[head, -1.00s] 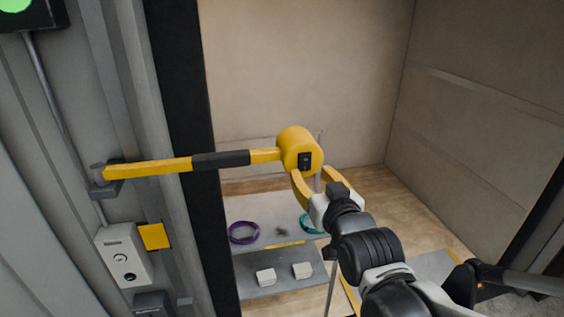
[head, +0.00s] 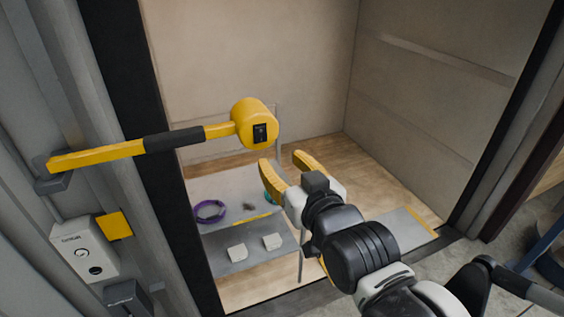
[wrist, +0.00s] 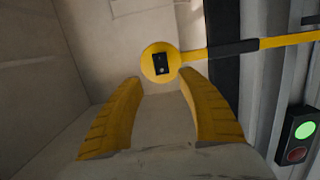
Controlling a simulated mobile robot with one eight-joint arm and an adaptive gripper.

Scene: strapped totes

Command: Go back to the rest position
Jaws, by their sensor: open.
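My gripper (head: 283,168) has two yellow fingers, spread apart and empty. In the head view it is just below and right of the yellow round head (head: 256,124) of a barrier arm, with a visible gap between them. The barrier arm (head: 107,154) is yellow with a black sleeve and runs left to a grey bracket. In the wrist view the fingers (wrist: 165,95) also stand apart, with the round head (wrist: 160,63) beyond and between their tips.
A grey control box (head: 83,250) is on the left post. A signal light (wrist: 303,130) glows green. Bare wooden floor (head: 365,180) lies right.

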